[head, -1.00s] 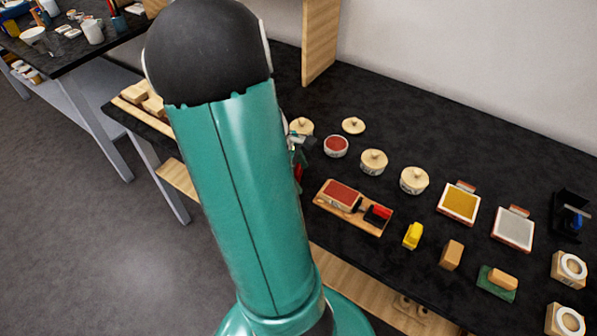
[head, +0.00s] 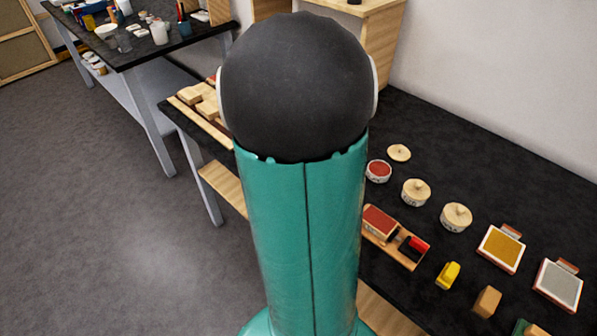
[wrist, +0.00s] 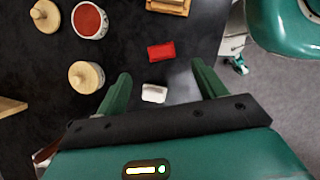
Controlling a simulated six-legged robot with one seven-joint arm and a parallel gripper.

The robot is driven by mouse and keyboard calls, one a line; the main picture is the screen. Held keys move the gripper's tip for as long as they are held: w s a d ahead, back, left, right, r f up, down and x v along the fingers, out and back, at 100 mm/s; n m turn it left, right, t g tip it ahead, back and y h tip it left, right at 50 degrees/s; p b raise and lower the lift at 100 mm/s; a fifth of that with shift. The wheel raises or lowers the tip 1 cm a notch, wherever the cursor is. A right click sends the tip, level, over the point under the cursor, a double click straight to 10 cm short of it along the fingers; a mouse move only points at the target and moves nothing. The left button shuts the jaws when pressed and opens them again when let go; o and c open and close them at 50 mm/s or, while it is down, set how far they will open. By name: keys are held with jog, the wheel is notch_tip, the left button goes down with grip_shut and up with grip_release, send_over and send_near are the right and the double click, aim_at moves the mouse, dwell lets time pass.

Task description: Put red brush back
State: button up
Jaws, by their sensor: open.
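In the wrist view a small red block (wrist: 161,51), which looks like the red brush, lies on the black tabletop. A small white block (wrist: 154,93) lies nearer my gripper. My gripper (wrist: 162,70) is open and empty, its two green fingers spread to either side of the white block, with the red block just past the fingertips. In the head view a wooden tray (head: 409,262) holds a red-topped block (head: 379,222) and a dark piece with a red part (head: 418,245). My arm hides my gripper and the small red block there.
An open red pot (head: 378,171) and lidded pots (head: 416,192) stand behind the tray. A yellow block (head: 448,275), a tan block (head: 487,301) and framed pads (head: 501,248) lie to the right. The table's edge is close to the red block in the wrist view.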

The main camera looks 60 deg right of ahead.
jog(key=w+a+r+t, duration=0.35)
jog(key=w+a, duration=0.25)
jog(key=a, duration=0.4)
jog(key=a+r+m+t, duration=0.1)
jog(key=a+r+t, duration=0.2)
jog(key=a, duration=0.9)
jog(key=a+r+m+t+y, duration=0.1)
jog(key=a+r+t, duration=0.2)
jog(key=a, duration=1)
jog(key=shift+w+r+m, duration=0.3)
jog(key=shift+r, duration=0.05)
jog(key=shift+a+t, duration=0.1)
jog(key=shift+t, duration=0.15)
jog(key=c, duration=0.7)
jog(key=shift+c, duration=0.2)
